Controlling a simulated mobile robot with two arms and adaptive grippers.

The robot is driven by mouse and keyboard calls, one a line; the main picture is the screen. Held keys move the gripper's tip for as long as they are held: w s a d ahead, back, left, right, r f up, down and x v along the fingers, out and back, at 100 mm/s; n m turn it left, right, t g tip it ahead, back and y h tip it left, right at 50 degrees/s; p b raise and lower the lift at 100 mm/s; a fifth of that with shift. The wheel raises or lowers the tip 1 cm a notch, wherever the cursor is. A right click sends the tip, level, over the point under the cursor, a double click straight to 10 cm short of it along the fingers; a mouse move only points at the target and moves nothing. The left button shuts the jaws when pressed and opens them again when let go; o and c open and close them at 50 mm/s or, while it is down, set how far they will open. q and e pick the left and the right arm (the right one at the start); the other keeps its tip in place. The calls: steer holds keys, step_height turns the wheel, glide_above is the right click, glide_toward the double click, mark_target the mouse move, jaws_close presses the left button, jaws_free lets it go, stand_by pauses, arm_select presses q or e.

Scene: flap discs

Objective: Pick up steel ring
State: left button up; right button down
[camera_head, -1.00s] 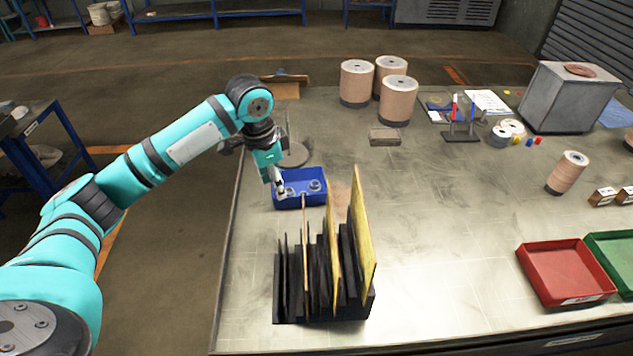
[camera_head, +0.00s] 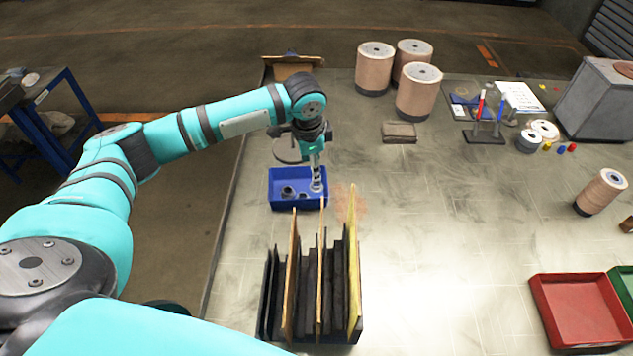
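Steel rings sit in the blue bin (camera_head: 272,203) near the table's left edge. One ring (camera_head: 288,191) shows in the left part of the bin, with a smaller piece beside it. My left gripper (camera_head: 317,186) points down into the right part of the bin. Its fingertips are at a ring there, which they partly hide. The fingers look close together, but I cannot tell whether they grip the ring. My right gripper is not in view.
A black slotted rack (camera_head: 308,290) with upright tan sheets stands just in front of the bin. A grey block (camera_head: 399,132) and large tan rolls (camera_head: 418,92) stand behind. A red tray (camera_head: 582,310) lies front right. The middle of the table is clear.

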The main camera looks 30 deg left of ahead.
mark_target(316, 189)
arm_select(q)
steer(key=f, duration=0.1)
steer(key=w+f, duration=0.1)
steer(key=f, duration=0.1)
steer(key=shift+f+p, duration=0.3)
steer(key=shift+f, duration=0.3)
steer(key=shift+w+a+f, duration=0.1)
steer(key=shift+f, duration=0.15)
steer(key=f, duration=0.1)
steer(key=f+p, duration=0.1)
steer(key=f, duration=0.1)
steer(key=shift+w+f, duration=0.3)
steer(key=shift+w, duration=0.1)
steer(key=shift+w+f, duration=0.1)
steer(key=shift+f, duration=0.35)
steer(key=shift+a, duration=0.1)
steer(key=c, duration=0.5)
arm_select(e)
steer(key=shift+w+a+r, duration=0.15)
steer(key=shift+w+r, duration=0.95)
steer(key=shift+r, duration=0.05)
